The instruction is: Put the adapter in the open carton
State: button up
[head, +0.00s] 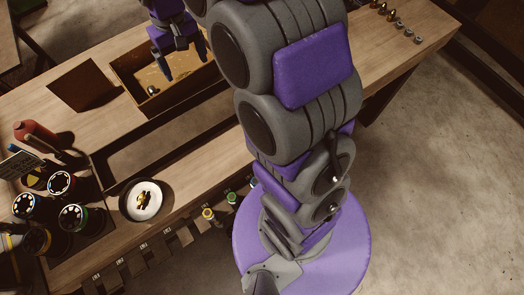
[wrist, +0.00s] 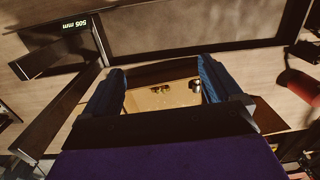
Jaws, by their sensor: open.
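The open carton (head: 188,97) stands on the wooden bench, at upper left of the head view. My gripper (head: 186,69) is above it, fingers apart and pointing down, with nothing between them. A small silver-and-dark metal fitting (head: 153,91) lies inside the carton near its left end. In the wrist view the fingers (wrist: 160,72) frame the carton's tan floor (wrist: 160,102), where the silver fitting (wrist: 195,86) and small brass pieces (wrist: 161,90) lie. I cannot tell for certain which is the adapter. My arm and gripper hide part of the carton.
A white-lined round dish (head: 143,208) with brass pieces stands at the bench's front edge. Left of it are several dark round holders (head: 72,217) and a red bottle (head: 36,134). Several small fittings (head: 397,25) line the far right. A shallow tray (head: 165,150) lies before the carton.

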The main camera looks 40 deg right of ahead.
jog(key=s+d+f+g, duration=0.1)
jog(key=s, duration=2.9)
jog(key=shift+s+d+m, duration=0.3)
jog(key=shift+s, duration=0.1)
jog(key=shift+s+f, duration=0.1)
